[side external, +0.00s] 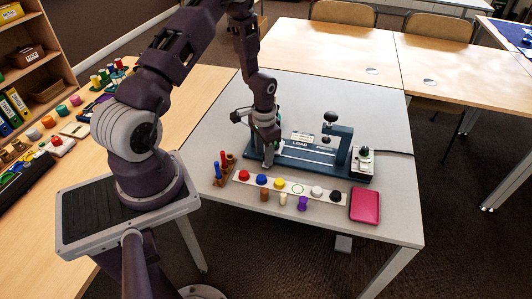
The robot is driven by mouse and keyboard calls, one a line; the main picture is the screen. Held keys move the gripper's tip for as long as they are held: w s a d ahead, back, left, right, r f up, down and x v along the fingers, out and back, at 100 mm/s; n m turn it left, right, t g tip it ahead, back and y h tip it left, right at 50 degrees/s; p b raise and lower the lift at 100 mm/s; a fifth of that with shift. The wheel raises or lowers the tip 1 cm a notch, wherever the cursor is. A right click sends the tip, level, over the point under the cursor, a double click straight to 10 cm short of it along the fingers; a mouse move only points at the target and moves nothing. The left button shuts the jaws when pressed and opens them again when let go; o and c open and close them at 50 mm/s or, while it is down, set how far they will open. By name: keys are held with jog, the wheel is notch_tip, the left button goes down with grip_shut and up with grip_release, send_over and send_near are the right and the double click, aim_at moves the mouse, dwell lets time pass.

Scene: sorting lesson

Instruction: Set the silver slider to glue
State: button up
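A dark blue device (325,172) with pale strips along its base lies on the grey table. One label on it (300,142) reads LOAD; I cannot make out a label for glue. A post with dark round knobs (330,120) rises at its right part. My gripper (269,160) points down at the device's left end, low and close to it. I cannot tell whether it touches anything. The silver slider cannot be made out; it may be hidden by my gripper. Whether the fingers are open or shut is too small to tell.
In front of the device lies a white strip (328,192) with colored round pieces; several small pegs stand before it. A wooden rack (224,170) with red and blue sticks is at left. The table's back is clear.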

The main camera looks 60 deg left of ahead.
notch_tip(320, 180, up, 7)
jog(key=shift+r, duration=0.1)
dwell(0.4)
jog(key=s+d+r+t+y, duration=0.1)
jog(key=d+r, duration=0.3)
jog(key=r, duration=0.5)
jog(key=d+r+t, duration=0.1)
jog(key=d+r, duration=0.2)
jog(key=r, duration=0.6)
jog(key=s+d+r+t, duration=0.1)
jog(key=s+d+r, duration=0.4)
jog(key=s, duration=0.3)
jog(key=s+d+r+t+h, duration=0.1)
jog(key=s+d+r+t, duration=0.1)
jog(key=s+d+r, duration=0.3)
jog(key=s+d, duration=0.1)
jog(key=s, duration=0.2)
jog(key=shift+s+r+t, duration=0.15)
jog(key=shift+r+t, duration=0.15)
jog(key=shift+r, duration=0.1)
